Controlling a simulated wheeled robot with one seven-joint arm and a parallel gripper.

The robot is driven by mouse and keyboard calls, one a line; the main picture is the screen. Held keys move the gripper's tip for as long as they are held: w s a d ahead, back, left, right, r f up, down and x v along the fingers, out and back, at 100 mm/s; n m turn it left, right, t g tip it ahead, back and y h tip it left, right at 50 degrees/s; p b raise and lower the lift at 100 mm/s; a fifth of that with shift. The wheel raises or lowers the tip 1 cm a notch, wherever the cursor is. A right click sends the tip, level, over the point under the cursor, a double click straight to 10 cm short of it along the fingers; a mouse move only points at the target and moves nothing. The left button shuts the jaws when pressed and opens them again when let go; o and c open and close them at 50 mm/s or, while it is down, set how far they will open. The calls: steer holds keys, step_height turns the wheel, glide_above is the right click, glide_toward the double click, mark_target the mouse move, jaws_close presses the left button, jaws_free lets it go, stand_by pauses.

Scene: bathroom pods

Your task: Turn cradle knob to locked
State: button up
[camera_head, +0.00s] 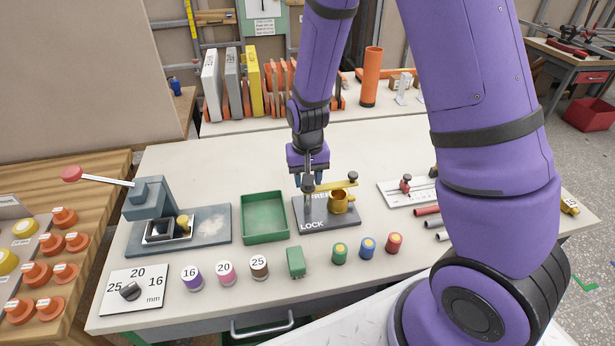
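The cradle is a dark plate (345,220) near the middle of the bench. It is marked LOCK at its front left and has a partly hidden FREE label farther back. A brass cup (339,204) stands on it, with a brass bar (333,187) above that has a small black knob (352,176) at its right end. My gripper (309,186) points down over the plate's left part, by the bar's left end. A grey upright piece shows between its fingers. I cannot tell whether the fingers touch anything, and what lies beneath them is largely hidden.
A green tray (264,236) lies just left of the plate. A grey press with a red-tipped lever (72,174) is farther left. Numbered spools (225,271), a green block (295,262) and coloured caps (367,246) line the front. A white rail fixture (408,191) is to the right.

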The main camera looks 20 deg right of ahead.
steer(key=shift+r, duration=0.1)
step_height(320, 180, up, 11)
steer(key=shift+f, duration=0.2)
stand_by(0.6)
steer(key=s+d+r+n+t, duration=0.1)
steer(key=s+d+r, duration=0.1)
steer(key=s+r, duration=0.35)
steer(key=s+d+r+t, duration=0.1)
steer(key=s+d+r, duration=0.15)
steer(key=r, duration=0.65)
steer(key=s+d+r+t, duration=0.1)
steer(key=s+r, duration=0.2)
steer(key=s, duration=0.4)
steer(key=s+d+r+n+t, duration=0.1)
steer(key=s+r+t, duration=0.1)
steer(key=s+r, duration=0.2)
steer(key=shift+s+d, duration=0.25)
steer(key=shift+s, duration=1.3)
